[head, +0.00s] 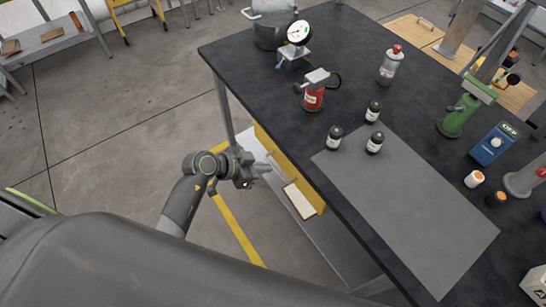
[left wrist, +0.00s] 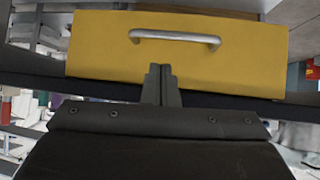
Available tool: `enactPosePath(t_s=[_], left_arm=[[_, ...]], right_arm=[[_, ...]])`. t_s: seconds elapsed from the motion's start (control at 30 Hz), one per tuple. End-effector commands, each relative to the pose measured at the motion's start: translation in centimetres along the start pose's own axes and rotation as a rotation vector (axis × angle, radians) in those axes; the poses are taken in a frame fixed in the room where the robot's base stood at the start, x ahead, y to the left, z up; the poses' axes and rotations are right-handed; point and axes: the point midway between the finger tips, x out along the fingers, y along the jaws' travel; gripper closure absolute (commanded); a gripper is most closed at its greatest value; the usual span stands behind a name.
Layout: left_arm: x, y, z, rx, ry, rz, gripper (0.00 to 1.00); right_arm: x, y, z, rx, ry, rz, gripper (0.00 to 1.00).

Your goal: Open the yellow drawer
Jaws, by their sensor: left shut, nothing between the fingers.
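The yellow drawer (head: 285,168) is under the near left edge of the dark workbench, partly hidden by the tabletop in the head view. Its yellow front (left wrist: 110,55) with a horizontal metal bar handle (left wrist: 175,36) fills the upper part of the left wrist view. My left gripper (head: 263,174) is just in front of the drawer, beside the bench edge. In the left wrist view its fingers (left wrist: 160,72) are shut and empty; they point at the yellow front, below the handle in the picture, apart from it. My right gripper is not in view.
The workbench (head: 240,65) carries a grey mat (head: 410,220), small dark bottles (head: 334,138), a red canister (head: 314,98) and a pot (head: 270,25). A pale flat item (head: 299,201) lies below the bench edge. The floor left of the bench is clear, with a yellow line (head: 238,230).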

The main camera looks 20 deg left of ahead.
Motion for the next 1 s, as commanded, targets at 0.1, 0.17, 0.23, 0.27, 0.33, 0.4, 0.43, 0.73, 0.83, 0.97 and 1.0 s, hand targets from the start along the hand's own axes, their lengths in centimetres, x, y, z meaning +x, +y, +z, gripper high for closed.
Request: enactPosePath(t_s=[0.1,0.17,0.23,0.27,0.33,0.4,0.43,0.73,0.83,0.97,1.0], left_arm=[[-1.8,-1.0,-1.0,-0.021,-0.097,-0.062,1.00],[-2.4,-1.4,-1.2,-0.037,-0.132,-0.092,1.00],[-2.9,-1.8,-1.3,-0.051,-0.159,-0.119,1.00],[-3.0,-1.9,-1.4,-0.056,-0.165,-0.126,1.00],[-3.1,-2.1,-1.4,-0.064,-0.176,-0.139,1.00],[-2.7,-2.2,-1.3,-0.069,-0.179,-0.142,1.00],[-2.4,-2.3,-1.2,-0.069,-0.180,-0.142,1.00],[2.1,-2.8,-0.4,-0.068,-0.179,-0.139,1.00],[3.5,-3.0,-0.1,-0.068,-0.180,-0.139,1.00],[5.0,-3.2,0.2,-0.067,-0.179,-0.139,1.00],[5.4,-3.3,0.3,-0.067,-0.179,-0.140,1.00]], right_arm=[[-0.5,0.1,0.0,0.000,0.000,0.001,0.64],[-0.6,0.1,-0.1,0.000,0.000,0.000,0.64],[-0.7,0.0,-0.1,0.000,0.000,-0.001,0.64],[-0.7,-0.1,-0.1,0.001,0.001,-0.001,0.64],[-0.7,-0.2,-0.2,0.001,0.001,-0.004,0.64],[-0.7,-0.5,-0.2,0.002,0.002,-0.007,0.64],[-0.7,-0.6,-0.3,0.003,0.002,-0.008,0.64],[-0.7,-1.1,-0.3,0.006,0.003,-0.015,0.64],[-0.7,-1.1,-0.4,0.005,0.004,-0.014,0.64],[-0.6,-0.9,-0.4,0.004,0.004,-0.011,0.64],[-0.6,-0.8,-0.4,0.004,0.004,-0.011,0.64]])
